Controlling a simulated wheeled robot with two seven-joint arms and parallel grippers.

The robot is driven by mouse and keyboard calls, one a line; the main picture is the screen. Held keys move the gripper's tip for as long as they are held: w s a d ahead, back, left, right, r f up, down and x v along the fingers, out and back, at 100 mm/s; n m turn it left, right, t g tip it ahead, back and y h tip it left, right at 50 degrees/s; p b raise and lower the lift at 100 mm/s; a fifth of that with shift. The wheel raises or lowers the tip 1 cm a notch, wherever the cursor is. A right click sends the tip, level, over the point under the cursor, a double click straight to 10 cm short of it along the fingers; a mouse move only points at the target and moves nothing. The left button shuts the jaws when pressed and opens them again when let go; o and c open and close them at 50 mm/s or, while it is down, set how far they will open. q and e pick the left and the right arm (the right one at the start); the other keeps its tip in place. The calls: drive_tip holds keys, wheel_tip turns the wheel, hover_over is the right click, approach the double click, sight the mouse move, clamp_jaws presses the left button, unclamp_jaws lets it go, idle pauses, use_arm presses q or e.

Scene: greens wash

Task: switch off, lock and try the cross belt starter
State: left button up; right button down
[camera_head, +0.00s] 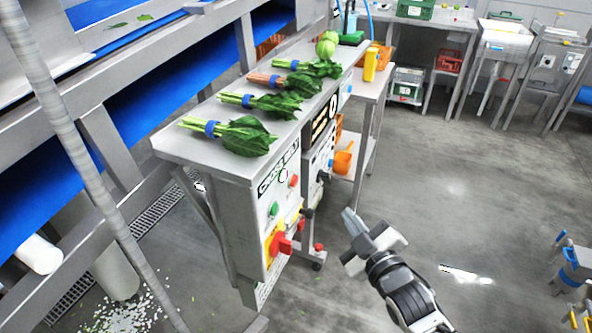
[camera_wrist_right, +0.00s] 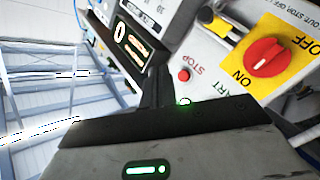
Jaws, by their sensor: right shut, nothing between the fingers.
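The cross belt starter (camera_head: 283,180) is the pale box on the end of the steel bench. It has a red button, a green button (camera_head: 273,209) and a red rotary switch (camera_head: 281,243) on a yellow plate. In the right wrist view the switch (camera_wrist_right: 264,54) lies between the words OFF and ON; its pale mark seems to face ON. The red STOP button (camera_wrist_right: 184,75) shows too; the START button is partly hidden. A small yellow and black item (camera_wrist_right: 213,20) sits beside the plate. My right gripper (camera_head: 351,222) is shut and empty, right of the box and apart from it.
Several bunches of greens (camera_head: 240,133) lie on the bench top. A second panel (camera_head: 323,125) adjoins the starter. An orange scoop (camera_head: 343,158) is on a low shelf. A blue belt (camera_head: 45,205) runs at the left. The floor at right is largely clear.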

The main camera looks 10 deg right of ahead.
sight(294, 181)
use_arm(q)
drive_tip(key=shift+w+a, duration=0.15)
drive_tip(key=shift+w, duration=0.05)
use_arm(e)
drive_tip(key=w+r, duration=0.1)
drive_tip(key=w+r+n+t, duration=0.1)
drive_tip(key=r, duration=0.1)
drive_tip(key=shift+d, duration=0.4)
drive_tip(key=shift+w+a, duration=0.1)
use_arm(q)
drive_tip(key=b, duration=0.1)
drive_tip(key=f+b, duration=0.1)
drive_tip(key=shift+s+d+b, duration=0.15)
drive_tip(key=shift+d+b, duration=0.1)
drive_tip(key=shift+b, duration=0.05)
use_arm(e)
drive_tip(key=w+a, duration=0.4)
drive_tip(key=a, duration=0.3)
drive_tip(key=shift+w, duration=0.4)
use_arm(q)
drive_tip(key=shift+w, duration=0.2)
drive_tip(key=shift+s+f, duration=0.15)
drive_tip(key=shift+s, duration=0.1)
idle(0.4)
use_arm(e)
drive_tip(key=shift+a, duration=0.15)
